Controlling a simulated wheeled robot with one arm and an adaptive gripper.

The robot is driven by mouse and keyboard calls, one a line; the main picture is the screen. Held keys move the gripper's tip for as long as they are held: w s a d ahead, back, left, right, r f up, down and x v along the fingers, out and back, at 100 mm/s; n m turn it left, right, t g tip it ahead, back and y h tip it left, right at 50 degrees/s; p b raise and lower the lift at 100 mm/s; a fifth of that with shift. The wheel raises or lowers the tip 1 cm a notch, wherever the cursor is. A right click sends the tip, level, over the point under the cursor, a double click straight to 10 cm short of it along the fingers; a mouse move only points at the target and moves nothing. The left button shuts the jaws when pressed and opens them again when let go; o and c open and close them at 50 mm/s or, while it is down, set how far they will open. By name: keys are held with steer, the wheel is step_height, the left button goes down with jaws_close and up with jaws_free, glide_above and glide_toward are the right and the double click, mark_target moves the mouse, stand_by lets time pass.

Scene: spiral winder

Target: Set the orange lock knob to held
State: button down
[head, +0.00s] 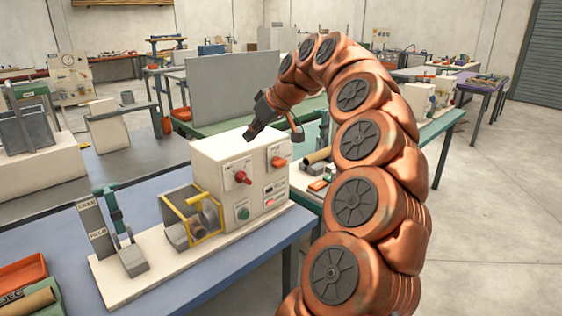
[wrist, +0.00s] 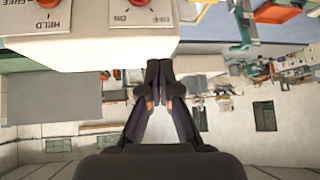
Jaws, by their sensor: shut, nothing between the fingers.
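The orange lock knob (head: 279,161) is on the upper right of the front panel of a cream control box (head: 222,160). Its pointer setting is too small to read in the head view. In the wrist view a knob (wrist: 47,3) beside the words FREE and HELD is cut off by the top edge, so its setting is hidden. My gripper (head: 250,138) is above the top of the box, to the left of the orange knob and apart from it. In the wrist view its fingers (wrist: 159,70) are together and empty.
A yellow-framed guard (head: 190,217) and a green-handled lever (head: 115,215) stand left on the base. A grey screen (head: 228,93) stands behind.

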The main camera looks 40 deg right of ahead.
steer(key=s+d+f+m+t+h, duration=0.1)
steer(key=s+d+h, duration=0.1)
steer(key=d, duration=1.2)
steer(key=shift+s+f+m+b, duration=0.35)
steer(key=shift+s+f+m, duration=0.05)
steer(key=shift+s, duration=0.25)
steer(key=p, duration=0.2)
glide_above(276, 162)
steer(key=s, duration=0.2)
step_height(276, 162, down, 8)
steer(key=shift+s, duration=0.15)
steer(key=shift+s+a+f+p, duration=0.1)
steer(key=shift+f+p, duration=0.35)
steer(key=shift+f, duration=1.1)
